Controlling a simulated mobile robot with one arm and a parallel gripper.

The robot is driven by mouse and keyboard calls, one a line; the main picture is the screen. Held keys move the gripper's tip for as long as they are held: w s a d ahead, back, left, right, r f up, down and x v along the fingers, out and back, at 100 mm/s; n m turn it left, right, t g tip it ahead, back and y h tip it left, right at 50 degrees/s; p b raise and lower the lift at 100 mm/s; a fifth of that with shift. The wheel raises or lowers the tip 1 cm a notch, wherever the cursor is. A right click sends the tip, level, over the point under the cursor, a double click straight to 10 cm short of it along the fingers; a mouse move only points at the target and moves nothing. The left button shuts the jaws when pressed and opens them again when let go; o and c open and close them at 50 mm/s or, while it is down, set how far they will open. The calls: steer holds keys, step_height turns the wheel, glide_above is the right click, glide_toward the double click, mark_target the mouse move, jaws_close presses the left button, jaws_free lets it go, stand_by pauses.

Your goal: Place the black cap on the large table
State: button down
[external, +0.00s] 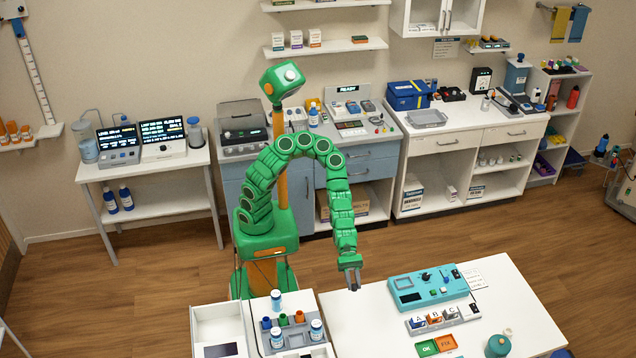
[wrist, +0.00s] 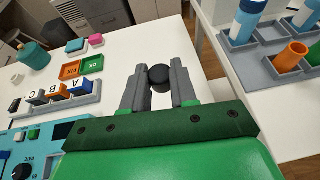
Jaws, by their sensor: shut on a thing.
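The black cap (wrist: 160,77) is a small dark cylinder. It sits between the two fingertips of my gripper (wrist: 160,84), which is shut on it. In the external view my gripper (external: 353,279) points down at the far left edge of the large white table (external: 375,328), and the cap cannot be made out clearly there. The white tabletop also shows around and beyond the fingers in the wrist view (wrist: 122,62). I cannot tell exactly how high the cap is above it.
A teal control box (external: 428,287), a rack of A, B, C blocks (external: 442,316), green and orange OK/FIX tiles (external: 436,345) and a teal bottle (external: 498,344) stand on the table's right part. Its left front is clear. A grey tray (external: 296,340) with bottles and coloured cups lies left, across a gap.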

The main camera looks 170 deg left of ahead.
steer(key=shift+s+a+f+n+y, duration=0.55)
steer(key=shift+a+f, duration=0.3)
steer(key=shift+f, duration=1.4)
glide_above(378, 329)
steer(key=s, duration=0.2)
steer(key=f, duration=0.8)
steer(key=shift+w+d, duration=0.15)
steer(key=shift+d, duration=0.25)
steer(key=shift+w+a+f, duration=0.2)
steer(key=shift+w+f, duration=0.25)
steer(key=shift+f, duration=0.1)
steer(key=shift+w+a+f, duration=0.2)
steer(key=shift+w+f, duration=0.2)
steer(key=shift+f, duration=1.6)
steer(key=shift+f, duration=0.15)
steer(key=c, duration=0.9)
jaws_free()
